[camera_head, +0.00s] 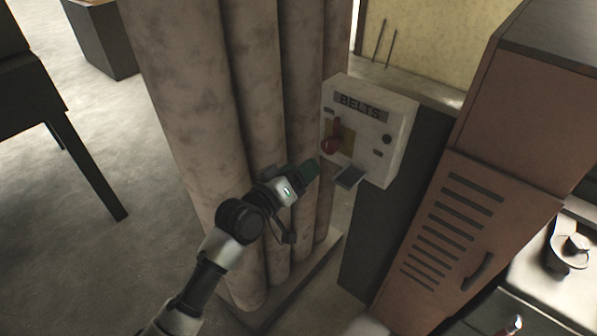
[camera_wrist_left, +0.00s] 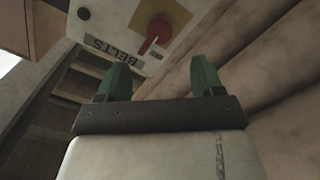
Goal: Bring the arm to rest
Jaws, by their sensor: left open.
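My left arm comes in from the lower left in the head view. Its gripper (camera_head: 306,171) is in front of the lower left part of a pale control box (camera_head: 399,141) labelled BELTS. The box carries a red rotary switch (camera_head: 330,144), which also shows in the left wrist view (camera_wrist_left: 156,31) beyond my fingers. In the left wrist view the two green fingers (camera_wrist_left: 161,82) stand apart with nothing between them. They look apart from the switch. My right gripper is in neither view.
Tall mottled columns (camera_head: 190,110) stand close to the left of the box, right behind my arm. A reddish-brown cabinet (camera_head: 470,190) with slots stands to the right. A dark table (camera_head: 50,110) is at far left. The floor (camera_head: 90,240) between is clear.

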